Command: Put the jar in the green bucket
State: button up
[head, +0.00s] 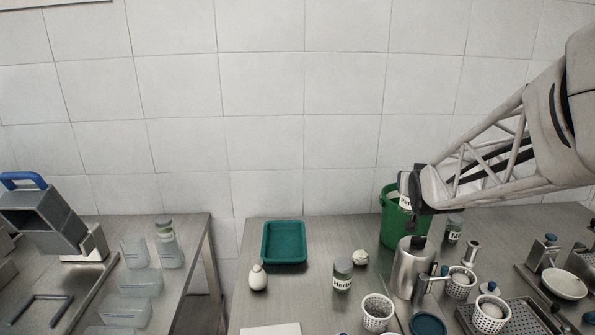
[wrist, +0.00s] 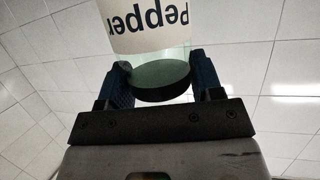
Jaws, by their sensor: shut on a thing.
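The jar, labelled "Pepper" (wrist: 150,25), has a dark lid and is gripped between the two blue-padded fingers of my gripper (wrist: 160,80) in the wrist view. In the head view the jar (head: 404,192) is at the rim of the green bucket (head: 395,232), with my gripper (head: 417,192) just to its right. The jar overlaps the bucket's upper part in the picture; I cannot tell how far it is inside. The bucket stands upright at the back of the right table, its lower right partly hidden by a metal bottle.
The metal bottle (head: 408,270) stands in front of the bucket. A "Herbs" jar (head: 343,277), another jar (head: 454,232) and white perforated baskets (head: 377,314) are nearby. A gap separates the left table (head: 190,240).

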jog(key=w+d+f, duration=0.1)
jog(key=w+d, duration=0.1)
jog(key=w, duration=0.9)
jog(key=shift+d, duration=0.35)
jog(key=shift+w+f, duration=0.1)
jog(key=shift+f, duration=1.65)
jog(key=shift+f, duration=0.25)
jog(key=o, duration=1)
